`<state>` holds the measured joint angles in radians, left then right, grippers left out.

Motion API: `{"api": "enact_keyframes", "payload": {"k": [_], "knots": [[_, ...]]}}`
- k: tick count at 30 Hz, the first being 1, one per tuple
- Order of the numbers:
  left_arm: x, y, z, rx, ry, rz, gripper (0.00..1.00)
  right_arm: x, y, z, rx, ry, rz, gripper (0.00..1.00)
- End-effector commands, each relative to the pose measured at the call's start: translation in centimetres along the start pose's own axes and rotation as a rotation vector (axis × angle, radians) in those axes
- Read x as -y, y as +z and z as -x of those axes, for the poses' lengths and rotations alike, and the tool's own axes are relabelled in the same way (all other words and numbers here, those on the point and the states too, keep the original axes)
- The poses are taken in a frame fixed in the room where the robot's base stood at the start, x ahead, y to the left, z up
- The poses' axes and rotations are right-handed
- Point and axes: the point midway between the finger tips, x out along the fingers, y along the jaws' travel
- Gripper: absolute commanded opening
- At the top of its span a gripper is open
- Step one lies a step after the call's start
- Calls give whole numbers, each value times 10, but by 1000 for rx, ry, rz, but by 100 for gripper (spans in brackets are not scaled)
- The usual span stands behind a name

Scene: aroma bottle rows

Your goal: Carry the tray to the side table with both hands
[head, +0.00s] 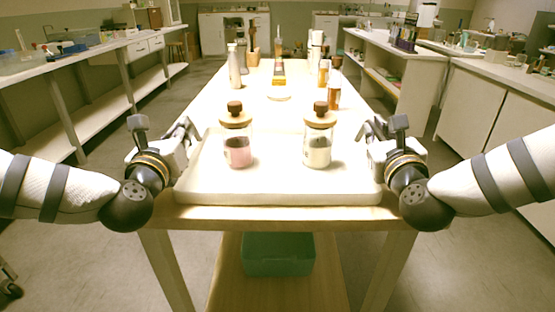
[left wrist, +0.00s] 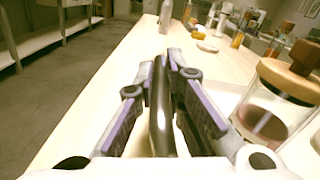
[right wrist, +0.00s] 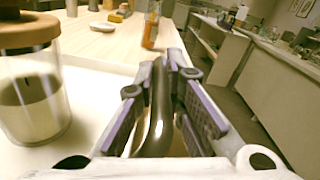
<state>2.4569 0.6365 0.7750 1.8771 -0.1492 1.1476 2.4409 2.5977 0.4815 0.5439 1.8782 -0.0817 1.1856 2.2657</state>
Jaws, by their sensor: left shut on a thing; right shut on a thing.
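The white tray (head: 278,185) lies at the near end of the long table. Two glass jars with wooden lids stand upright on it: one with pink contents (head: 237,152) on the left, one with pale contents (head: 317,150) on the right. My left gripper (head: 190,135) is at the tray's left edge, and its fingers (left wrist: 163,100) are shut on a dark, shiny handle. My right gripper (head: 366,135) is at the right edge, its fingers (right wrist: 160,100) shut on a matching dark handle. The fingertips are partly hidden in the head view.
Several bottles stand farther along the table, including an amber bottle (head: 334,95) and a pale bottle (head: 235,68). A round pale dish (head: 279,96) lies mid-table. A green box (head: 278,255) sits on the shelf below. Benches flank both sides, with open floor between.

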Motion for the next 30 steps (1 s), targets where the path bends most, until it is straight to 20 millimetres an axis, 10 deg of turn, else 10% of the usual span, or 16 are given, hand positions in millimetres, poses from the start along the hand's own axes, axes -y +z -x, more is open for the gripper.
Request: {"api": "enact_keyframes", "payload": {"k": [7, 17, 30], "knots": [[5, 23, 1, 21, -5, 0, 0, 6, 24, 0, 24, -7, -1, 0], [25, 124, 10, 116, -23, -2, 0, 26, 125, 10, 119, -26, -2, 0], [24, 120, 9, 112, -22, -2, 0, 25, 121, 9, 115, -25, -1, 0]]}}
